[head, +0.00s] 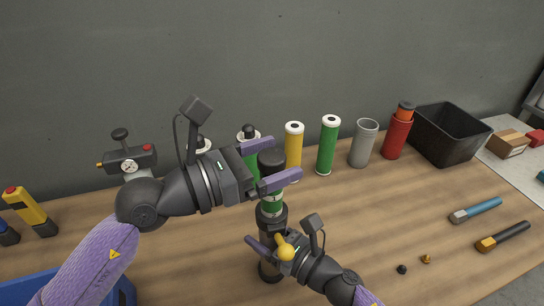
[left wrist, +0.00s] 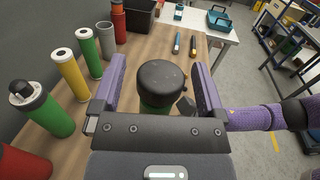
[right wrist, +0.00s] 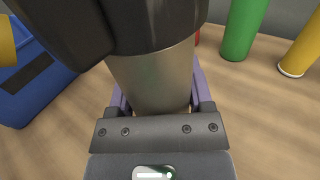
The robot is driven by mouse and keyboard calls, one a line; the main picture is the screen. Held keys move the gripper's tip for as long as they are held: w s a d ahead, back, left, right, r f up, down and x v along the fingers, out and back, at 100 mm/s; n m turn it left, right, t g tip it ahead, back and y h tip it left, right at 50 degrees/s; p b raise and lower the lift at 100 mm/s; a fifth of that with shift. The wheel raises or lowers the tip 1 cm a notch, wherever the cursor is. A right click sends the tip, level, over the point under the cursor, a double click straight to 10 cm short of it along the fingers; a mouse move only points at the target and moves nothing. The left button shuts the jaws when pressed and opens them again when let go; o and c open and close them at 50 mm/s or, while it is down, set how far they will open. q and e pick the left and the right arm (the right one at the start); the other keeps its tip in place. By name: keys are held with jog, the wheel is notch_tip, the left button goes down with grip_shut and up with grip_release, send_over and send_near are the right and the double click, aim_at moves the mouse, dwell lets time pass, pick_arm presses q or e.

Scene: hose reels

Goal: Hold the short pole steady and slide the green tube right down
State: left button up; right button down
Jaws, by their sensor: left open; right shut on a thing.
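The green tube (head: 271,207) stands upright above a dark collar (head: 273,221), with a black cap (head: 271,160) on top. Its cap (left wrist: 162,82) fills the middle of the left wrist view, with a little green (left wrist: 155,108) below. My left gripper (head: 286,158) is open, its fingers on either side of the cap. The short pole (head: 268,268) stands upright on the table under the collar. It shows as a grey cylinder (right wrist: 152,82) in the right wrist view. My right gripper (head: 266,240) is shut on it. How far the tube sits in the collar is hidden.
Yellow (head: 293,145), green (head: 328,145), grey (head: 363,143) and red (head: 396,135) cylinders stand along the back. A black bin (head: 450,140) is at the back right. A pump with a gauge (head: 128,160) stands left. Blue (head: 477,210) and yellow-tipped (head: 503,237) tools lie right.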

aim_at(262, 204)
pick_arm(q)
grip_shut()
dwell(0.4)
notch_tip(262, 204, down, 9)
jog(key=shift+r, duration=0.2)
dwell(0.3)
jog(key=shift+c, duration=1.3)
grip_release()
jog(key=shift+o, duration=1.3)
jog(key=shift+r, duration=0.1)
